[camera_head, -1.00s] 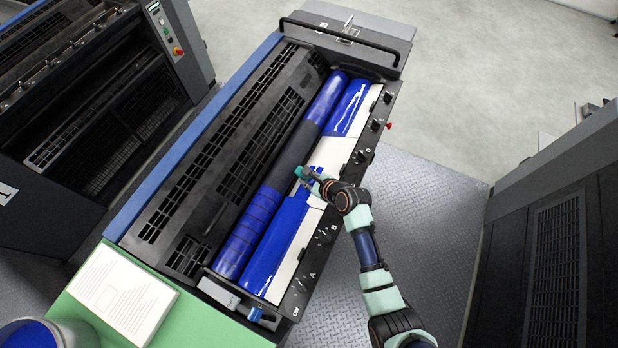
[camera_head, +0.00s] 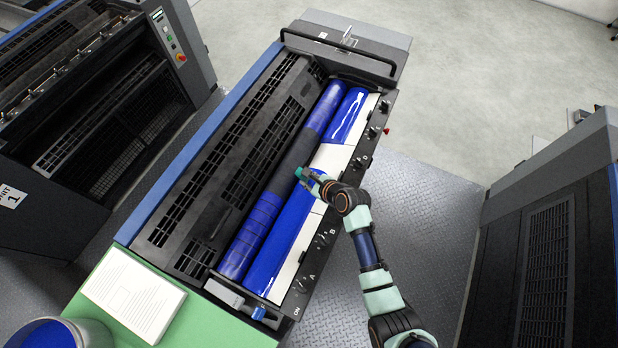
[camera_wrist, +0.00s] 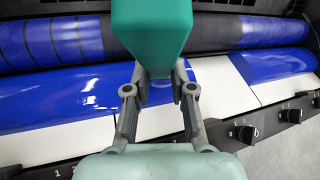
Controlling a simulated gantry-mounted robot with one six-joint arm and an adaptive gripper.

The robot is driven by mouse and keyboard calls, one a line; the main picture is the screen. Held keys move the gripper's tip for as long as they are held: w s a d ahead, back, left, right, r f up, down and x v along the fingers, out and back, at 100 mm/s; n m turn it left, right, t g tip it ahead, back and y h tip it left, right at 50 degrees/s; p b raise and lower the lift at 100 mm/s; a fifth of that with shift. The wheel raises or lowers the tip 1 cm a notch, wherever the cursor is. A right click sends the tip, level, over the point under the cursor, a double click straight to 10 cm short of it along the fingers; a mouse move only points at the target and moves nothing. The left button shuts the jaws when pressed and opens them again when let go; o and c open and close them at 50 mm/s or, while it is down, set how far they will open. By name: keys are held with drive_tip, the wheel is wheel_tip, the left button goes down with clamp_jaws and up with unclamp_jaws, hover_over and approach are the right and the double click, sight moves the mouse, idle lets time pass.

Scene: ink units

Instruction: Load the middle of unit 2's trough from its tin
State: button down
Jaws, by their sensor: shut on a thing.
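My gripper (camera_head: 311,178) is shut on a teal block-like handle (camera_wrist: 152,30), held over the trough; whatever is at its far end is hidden. The trough (camera_head: 334,157) of the open unit runs diagonally along a roller. Glossy blue ink (camera_head: 283,238) covers its lower-left stretch up to about my gripper. More blue ink (camera_head: 350,113) lies in its upper-right stretch. A bare white stretch lies between them and also shows in the wrist view (camera_wrist: 220,87). The tin (camera_head: 101,338), with blue inside, stands at the lower left, partly cut off by the frame.
The roller (camera_head: 291,164) is blue at both ends and dark in the middle. A row of black knobs (camera_head: 362,161) lines the trough's right side. A white sheet (camera_head: 133,296) lies on the green surface. A dark unit (camera_head: 560,235) stands at right, with bare metal floor between.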

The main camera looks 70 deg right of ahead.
drive_tip(key=s+d+b, duration=0.1)
drive_tip(key=d+b, duration=0.6)
drive_tip(key=d, duration=0.9)
drive_tip(key=shift+s+b, duration=0.25)
drive_tip(key=shift+b, duration=0.05)
drive_tip(key=shift+f, duration=0.15)
drive_tip(key=shift+f+b, duration=0.85)
drive_tip(key=shift+f, duration=0.65)
drive_tip(key=shift+f+b, duration=0.4)
drive_tip(key=shift+f, duration=0.25)
wheel_tip(320, 180, up, 11)
drive_tip(key=p, duration=1.1)
drive_tip(key=shift+f, duration=0.2)
